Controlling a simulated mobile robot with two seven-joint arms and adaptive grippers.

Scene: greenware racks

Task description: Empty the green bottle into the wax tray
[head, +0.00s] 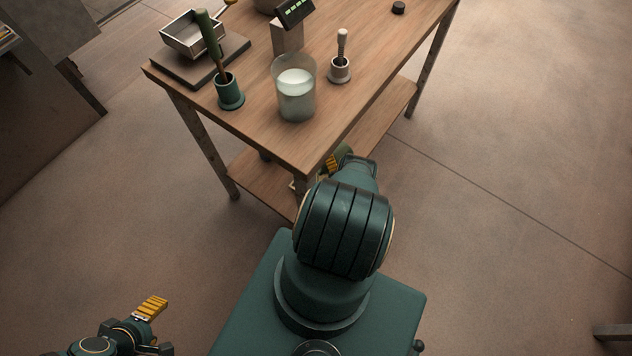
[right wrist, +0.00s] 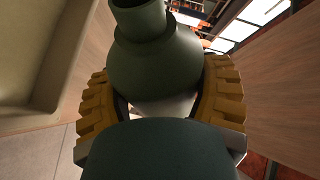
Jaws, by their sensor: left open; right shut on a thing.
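The green bottle (right wrist: 155,62) fills the middle of the right wrist view, its neck toward the top of the picture. My right gripper (right wrist: 160,85) is shut on its body, a yellow-padded finger on each side. In the head view my right gripper (head: 335,163) is at the table's near corner, mostly hidden behind my wrist. The bottle's tilt and contents cannot be told. A square, pale-walled tray (head: 181,48), seemingly the wax tray, sits on a dark slab at the table's far left. My left gripper (head: 158,325) is open and empty at the lower left, away from the table.
On the wooden table (head: 345,105) stand a glass jar of white liquid (head: 295,97), a teal cup (head: 230,95) holding a green-handled tool, a small cup with a brush (head: 340,70), and a display on a block (head: 287,37). The table's right side is mostly clear.

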